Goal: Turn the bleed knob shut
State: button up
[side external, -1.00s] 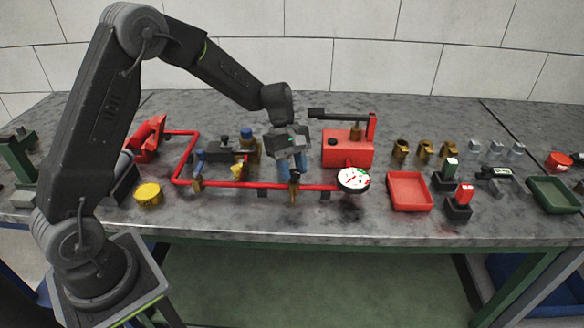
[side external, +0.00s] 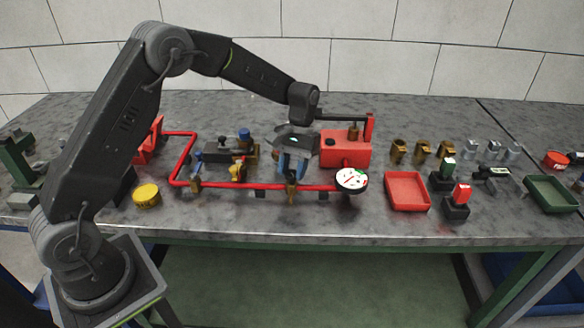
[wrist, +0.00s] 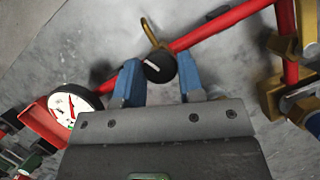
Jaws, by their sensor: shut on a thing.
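The bleed knob (wrist: 160,67) is a round black knob with a white line on its face, on the red pipe (wrist: 222,22) in the wrist view. My gripper (wrist: 159,80) has its blue fingers on either side of the knob, shut on it. A brass spout (wrist: 152,32) sticks out beyond the knob in the wrist view. The white line slants a little across the knob's face.
A white-faced gauge (side external: 351,180) and a red pump body (side external: 345,150) stand close on the right. Brass valve parts (side external: 237,170) sit left along the pipe. A red tray (side external: 407,191) lies farther right. The bench front is mostly clear.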

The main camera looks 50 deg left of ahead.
jog(key=m+y, duration=0.1)
jog(key=m, duration=0.3)
jog(key=shift+d+m+y, duration=0.15)
jog(key=shift+m+y, duration=0.15)
jog(key=shift+y, duration=0.1)
dwell(0.4)
jog(key=o, duration=0.9)
jog(key=v, duration=1.3)
jog(key=shift+w+r, duration=0.3)
jog(key=shift+r, duration=0.05)
